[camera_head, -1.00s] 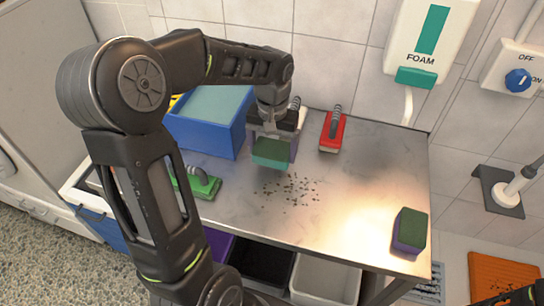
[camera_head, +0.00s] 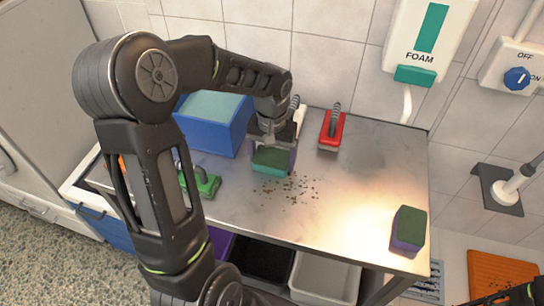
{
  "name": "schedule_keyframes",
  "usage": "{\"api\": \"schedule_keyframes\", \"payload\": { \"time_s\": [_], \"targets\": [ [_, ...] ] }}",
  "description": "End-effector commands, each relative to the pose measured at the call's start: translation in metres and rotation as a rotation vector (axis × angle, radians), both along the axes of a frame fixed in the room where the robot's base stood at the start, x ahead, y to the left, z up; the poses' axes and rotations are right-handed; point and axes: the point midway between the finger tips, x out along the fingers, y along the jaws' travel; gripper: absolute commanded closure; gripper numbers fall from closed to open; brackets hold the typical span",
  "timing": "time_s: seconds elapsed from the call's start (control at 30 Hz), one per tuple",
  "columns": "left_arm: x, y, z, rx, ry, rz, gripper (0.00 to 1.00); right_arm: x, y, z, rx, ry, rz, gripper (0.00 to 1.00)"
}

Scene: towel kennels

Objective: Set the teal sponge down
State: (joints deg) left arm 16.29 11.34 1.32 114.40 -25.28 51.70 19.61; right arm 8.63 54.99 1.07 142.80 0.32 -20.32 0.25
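The teal sponge (camera_head: 271,167), with a dark green top, is under my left gripper (camera_head: 272,148), at the back middle of the steel table (camera_head: 345,205). The gripper points down and its fingers are shut on the sponge. The sponge is at or just above the table top; I cannot tell whether it touches. Part of its top is hidden by the gripper. My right gripper is out of view; only a dark part of my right arm shows at the bottom right corner.
Dark crumbs (camera_head: 290,189) lie just in front of the sponge. A blue bin (camera_head: 213,133), a green brush (camera_head: 205,184) and a red brush (camera_head: 331,131) stand around it. A purple sponge with a green top (camera_head: 408,229) is at the right edge. The table's middle right is clear.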

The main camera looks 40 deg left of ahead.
Motion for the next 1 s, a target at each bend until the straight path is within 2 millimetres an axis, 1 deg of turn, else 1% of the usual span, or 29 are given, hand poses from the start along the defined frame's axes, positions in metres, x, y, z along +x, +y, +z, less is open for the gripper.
{"api": "schedule_keyframes", "payload": {
  "time_s": [0.03, 0.17, 0.4, 0.5, 0.57, 0.67, 0.77, 1.0],
  "targets": [
    [0.000, 0.000, 0.000, 0.000, 0.000, 0.000, 0.10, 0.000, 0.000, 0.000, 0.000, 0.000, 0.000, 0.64],
    [0.000, 0.000, 0.000, 0.000, 0.000, 0.000, 0.00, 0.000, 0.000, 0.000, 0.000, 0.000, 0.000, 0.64],
    [0.000, 0.000, 0.001, 0.000, 0.000, 0.000, 0.00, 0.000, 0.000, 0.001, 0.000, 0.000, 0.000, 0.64],
    [0.000, 0.000, 0.006, 0.000, 0.000, 0.000, 0.00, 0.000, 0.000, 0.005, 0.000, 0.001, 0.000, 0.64],
    [0.001, 0.000, 0.008, 0.001, -0.002, 0.000, 0.00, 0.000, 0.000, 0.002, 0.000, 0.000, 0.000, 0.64],
    [0.001, 0.000, 0.021, 0.002, -0.005, 0.000, 0.00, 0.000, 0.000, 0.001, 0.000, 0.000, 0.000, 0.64],
    [0.001, 0.000, 0.038, 0.001, -0.005, 0.001, 0.00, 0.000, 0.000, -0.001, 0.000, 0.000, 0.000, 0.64],
    [0.001, 0.000, 0.089, 0.000, -0.004, 0.000, 0.00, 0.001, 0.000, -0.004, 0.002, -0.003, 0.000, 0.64]
  ]
}}
